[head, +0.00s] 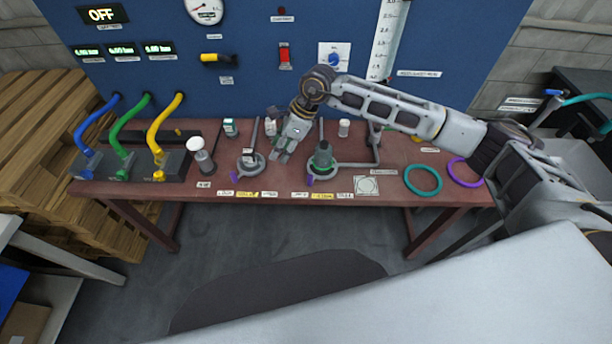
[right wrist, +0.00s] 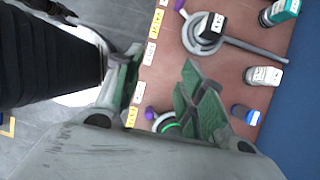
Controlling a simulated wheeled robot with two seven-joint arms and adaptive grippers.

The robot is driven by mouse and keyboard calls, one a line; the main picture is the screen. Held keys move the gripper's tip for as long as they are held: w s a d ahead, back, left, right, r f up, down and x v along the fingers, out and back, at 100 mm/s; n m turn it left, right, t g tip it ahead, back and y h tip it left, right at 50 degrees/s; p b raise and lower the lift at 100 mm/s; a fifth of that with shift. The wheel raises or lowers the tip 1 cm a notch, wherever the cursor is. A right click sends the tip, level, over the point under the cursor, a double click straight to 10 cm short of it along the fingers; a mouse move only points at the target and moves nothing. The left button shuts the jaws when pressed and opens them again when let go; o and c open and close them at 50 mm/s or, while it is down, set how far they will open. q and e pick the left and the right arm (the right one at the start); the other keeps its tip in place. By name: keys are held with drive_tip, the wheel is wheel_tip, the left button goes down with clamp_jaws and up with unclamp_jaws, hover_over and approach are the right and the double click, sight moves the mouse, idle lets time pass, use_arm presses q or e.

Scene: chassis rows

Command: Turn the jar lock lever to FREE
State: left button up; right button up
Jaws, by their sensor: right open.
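Two holder rings stand on the red-brown table. The left ring (head: 258,168) holds a dark jar with a white label (head: 248,157), and a small purple lever (head: 234,177) sticks out at its front. The right ring (head: 338,166) holds a green jar (head: 323,157) and has a purple lever (head: 310,180) at its front left. I cannot read which lever is the jar lock. My right gripper (head: 280,154) is open and empty above the table between the rings. In the right wrist view, a purple lever (right wrist: 149,113) shows between its fingers (right wrist: 161,60), near the base. My left gripper is out of view.
Yellow and white labels (head: 245,194) line the front edge. A white-capped bottle (head: 203,160) and hose blocks (head: 157,167) stand left. Teal (head: 423,193) and purple rings lie right. A blue panel (head: 150,55) rises at the back.

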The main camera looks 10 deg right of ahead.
wheel_tip(320, 180, down, 2)
drive_tip(key=d+n+h, duration=0.2)
drive_tip(key=d+n, duration=0.1)
drive_tip(key=n+h, duration=0.3)
drive_tip(key=n, duration=0.2)
hover_over(311, 175)
drive_tip(key=shift+f+g, duration=0.3)
drive_tip(key=shift+f, duration=0.1)
drive_tip(key=shift+s, duration=0.1)
drive_tip(key=shift+f+p, duration=1.15)
drive_tip(key=shift+f, duration=5.75)
clamp_jaws()
